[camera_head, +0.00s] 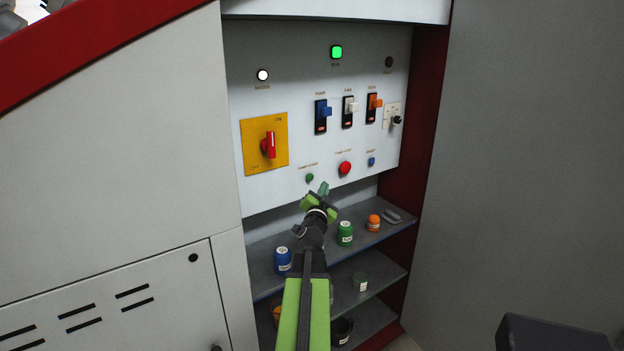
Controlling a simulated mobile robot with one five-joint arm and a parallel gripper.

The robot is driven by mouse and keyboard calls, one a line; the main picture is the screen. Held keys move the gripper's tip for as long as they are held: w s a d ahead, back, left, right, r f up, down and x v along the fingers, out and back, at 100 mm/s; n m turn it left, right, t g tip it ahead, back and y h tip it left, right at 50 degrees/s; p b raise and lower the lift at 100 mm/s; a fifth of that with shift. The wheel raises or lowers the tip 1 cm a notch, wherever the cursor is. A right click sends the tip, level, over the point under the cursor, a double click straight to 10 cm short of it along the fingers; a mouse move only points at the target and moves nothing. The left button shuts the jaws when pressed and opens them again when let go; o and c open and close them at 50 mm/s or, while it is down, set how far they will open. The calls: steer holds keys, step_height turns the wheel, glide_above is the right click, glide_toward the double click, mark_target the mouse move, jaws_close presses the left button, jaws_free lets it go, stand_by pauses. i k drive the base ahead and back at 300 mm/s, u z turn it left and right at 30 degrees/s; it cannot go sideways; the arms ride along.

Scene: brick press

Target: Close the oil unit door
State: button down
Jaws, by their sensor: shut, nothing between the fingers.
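My gripper (322,190) is shut and empty. It is at the end of my green and black arm, in front of the lower edge of the white control panel (300,110), close to the green button (309,178). I cannot tell whether it touches the panel. No part in view is marked as the oil unit door. A light grey panel with slots (110,300) at the lower left looks flush with its surround. A large plain grey surface (540,150) fills the right side; I cannot tell whether it is a door or a wall.
Shelves (262,258) below the panel hold a blue jar (282,260), a green jar (345,233), an orange jar (373,222) and other containers. The panel carries a red rotary switch (268,145), several levers and a red button (345,168). A dark block (550,335) is at the lower right.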

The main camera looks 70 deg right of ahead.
mark_target(523, 213)
steer(key=k, duration=1)
